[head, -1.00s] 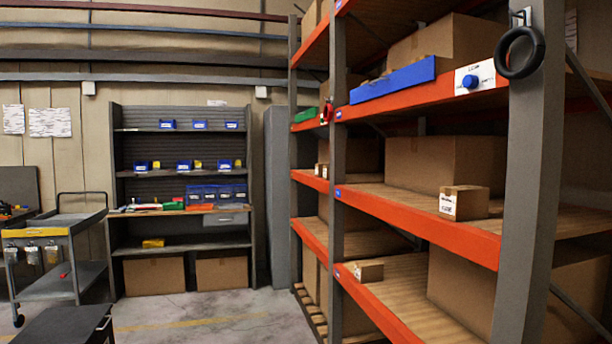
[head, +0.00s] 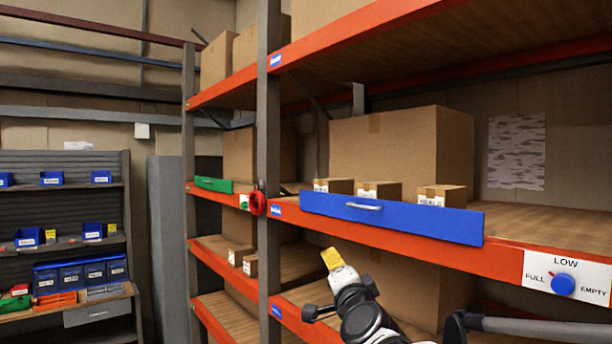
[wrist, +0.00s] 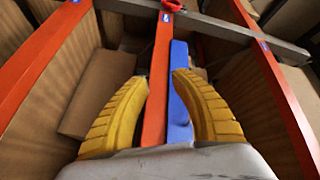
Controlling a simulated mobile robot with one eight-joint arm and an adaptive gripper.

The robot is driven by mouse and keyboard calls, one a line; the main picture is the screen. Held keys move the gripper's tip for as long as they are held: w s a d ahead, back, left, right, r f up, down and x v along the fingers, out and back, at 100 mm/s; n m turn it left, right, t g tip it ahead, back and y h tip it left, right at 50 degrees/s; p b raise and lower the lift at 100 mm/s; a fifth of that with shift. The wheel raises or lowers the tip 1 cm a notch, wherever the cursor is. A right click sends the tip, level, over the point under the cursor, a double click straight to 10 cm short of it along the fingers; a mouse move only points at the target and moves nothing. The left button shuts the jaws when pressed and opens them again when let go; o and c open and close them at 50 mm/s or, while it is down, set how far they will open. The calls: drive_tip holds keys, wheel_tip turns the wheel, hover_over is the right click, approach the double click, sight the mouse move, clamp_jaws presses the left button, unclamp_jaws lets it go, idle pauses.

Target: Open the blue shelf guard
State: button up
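The blue shelf guard (head: 395,216) is a long flat blue board with a silver bar handle (head: 364,206). It stands upright along the front edge of an orange-beamed shelf. In the wrist view the blue guard (wrist: 178,95) lies beyond and between the fingers. My gripper (head: 331,258) is below and to the left of the handle in the head view, apart from the guard. In the wrist view the two yellow fingers of my gripper (wrist: 162,100) are spread wide with nothing between them. The handle cannot be made out in the wrist view.
Several small boxes (head: 378,190) stand behind the guard, before a large carton (head: 390,147). A green guard (head: 213,185) and a red ring (head: 257,203) are to the left. A dial with a blue knob (head: 563,284) is at the right. A grey post (head: 268,130) stands left of the guard.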

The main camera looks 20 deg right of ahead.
sight(358, 207)
drive_tip(key=w+d+r+m+h+p, duration=0.1)
drive_tip(key=d+r+m+h+p, duration=0.35)
drive_tip(key=d+r, duration=0.4)
drive_tip(key=shift+m, duration=0.55)
drive_tip(key=p+x, duration=0.1)
drive_tip(key=x, duration=0.2)
drive_tip(key=p+x, duration=0.1)
drive_tip(key=x, duration=0.3)
drive_tip(key=a+p+x, duration=0.1)
drive_tip(key=x, duration=0.3)
drive_tip(key=shift+w+r, duration=0.2)
drive_tip(key=shift+r, duration=0.15)
clamp_jaws()
